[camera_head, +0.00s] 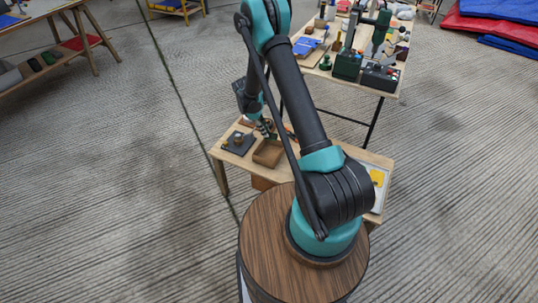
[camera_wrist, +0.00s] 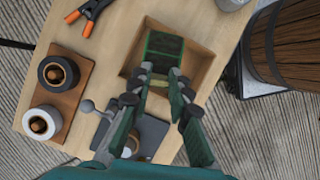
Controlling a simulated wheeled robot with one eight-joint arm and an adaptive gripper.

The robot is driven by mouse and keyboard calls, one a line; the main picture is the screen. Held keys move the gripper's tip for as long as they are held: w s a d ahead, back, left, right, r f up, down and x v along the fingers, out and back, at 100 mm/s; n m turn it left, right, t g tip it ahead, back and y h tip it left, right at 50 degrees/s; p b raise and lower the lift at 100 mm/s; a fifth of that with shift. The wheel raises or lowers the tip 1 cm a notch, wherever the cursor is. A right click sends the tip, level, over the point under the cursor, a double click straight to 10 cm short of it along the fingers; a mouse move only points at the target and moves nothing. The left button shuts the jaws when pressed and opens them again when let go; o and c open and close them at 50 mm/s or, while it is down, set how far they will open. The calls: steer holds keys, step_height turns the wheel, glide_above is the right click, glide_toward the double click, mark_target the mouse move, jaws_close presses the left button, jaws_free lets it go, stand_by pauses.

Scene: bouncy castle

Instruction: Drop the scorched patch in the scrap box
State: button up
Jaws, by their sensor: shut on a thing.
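The scrap box (camera_wrist: 205,68) is an open, shallow, light brown box on the workbench; it also shows in the head view (camera_head: 268,153). My gripper (camera_wrist: 161,73) is shut on a dark, green-edged square, the scorched patch (camera_wrist: 164,47). In the wrist view the patch overlaps the far left part of the box opening. I cannot tell its exact height over the box floor. In the head view my gripper (camera_head: 265,128) is at the box's far side, small and partly hidden by my arm, and the patch is not clear there.
A wooden board (camera_wrist: 75,95) with a black spool and a white spool lies left of the box. Orange-handled pliers (camera_wrist: 87,18) lie beyond it. A dark grey plate with a lever (camera_wrist: 138,137) sits close to the box. A cluttered table (camera_head: 370,60) stands behind.

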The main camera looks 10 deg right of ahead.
steer(key=shift+f, duration=0.55)
steer(key=o, duration=0.9)
steer(key=shift+r, duration=0.1)
steer(key=v, duration=1.1)
steer(key=shift+a+r, duration=0.2)
steer(key=shift+r, duration=0.15)
